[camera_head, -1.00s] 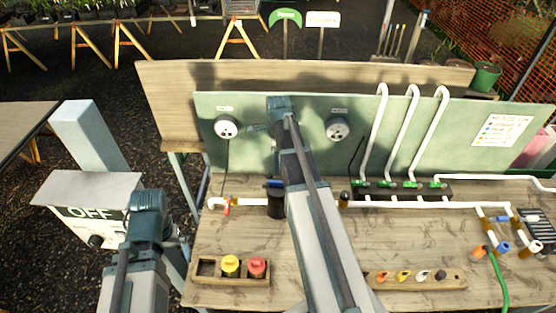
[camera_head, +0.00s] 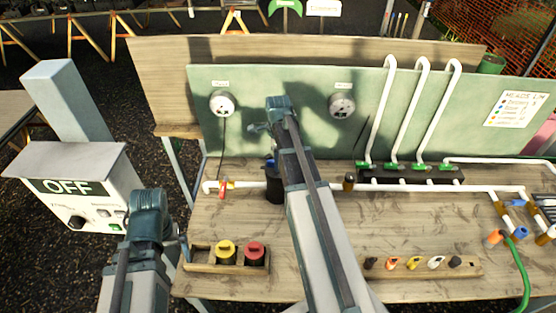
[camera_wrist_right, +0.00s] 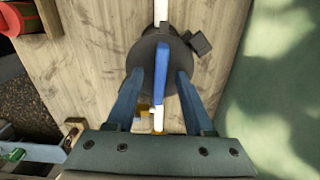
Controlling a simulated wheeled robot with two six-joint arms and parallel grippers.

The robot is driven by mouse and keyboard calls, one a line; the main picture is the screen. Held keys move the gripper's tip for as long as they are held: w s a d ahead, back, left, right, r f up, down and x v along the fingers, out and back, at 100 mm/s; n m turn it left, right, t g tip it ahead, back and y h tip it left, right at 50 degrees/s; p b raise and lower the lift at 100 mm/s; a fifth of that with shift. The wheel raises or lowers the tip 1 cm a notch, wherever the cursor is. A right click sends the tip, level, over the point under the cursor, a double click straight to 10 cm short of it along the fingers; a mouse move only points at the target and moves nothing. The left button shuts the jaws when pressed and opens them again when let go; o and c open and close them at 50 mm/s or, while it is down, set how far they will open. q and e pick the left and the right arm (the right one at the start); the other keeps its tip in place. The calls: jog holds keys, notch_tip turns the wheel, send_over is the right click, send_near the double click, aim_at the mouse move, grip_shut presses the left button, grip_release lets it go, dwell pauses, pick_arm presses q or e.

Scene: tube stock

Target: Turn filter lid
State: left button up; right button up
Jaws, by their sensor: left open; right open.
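The filter is a dark round canister (camera_head: 274,190) on the wooden table, in line with a white pipe. In the head view my right arm covers much of it. In the right wrist view its dark lid (camera_wrist_right: 150,56) carries a raised blue bar handle (camera_wrist_right: 161,75). My right gripper (camera_wrist_right: 161,76) is open above the lid, one finger on each side of the blue bar, with gaps between. Contact cannot be seen. My left gripper (camera_head: 176,242) is only partly visible, low at the left, apart from the filter.
A wooden holder (camera_head: 200,256) with yellow and red capped cartridges stands at the table's front left. The control box marked OFF (camera_head: 75,187) is further left. A green board (camera_head: 300,135) with two gauges stands behind. A red-handled valve (camera_head: 224,186) is left of the filter.

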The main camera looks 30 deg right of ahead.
grip_shut()
dwell(0.3)
jog(key=m, duration=0.4)
jog(key=shift+m, duration=0.4)
jog(key=m, duration=0.4)
grip_release()
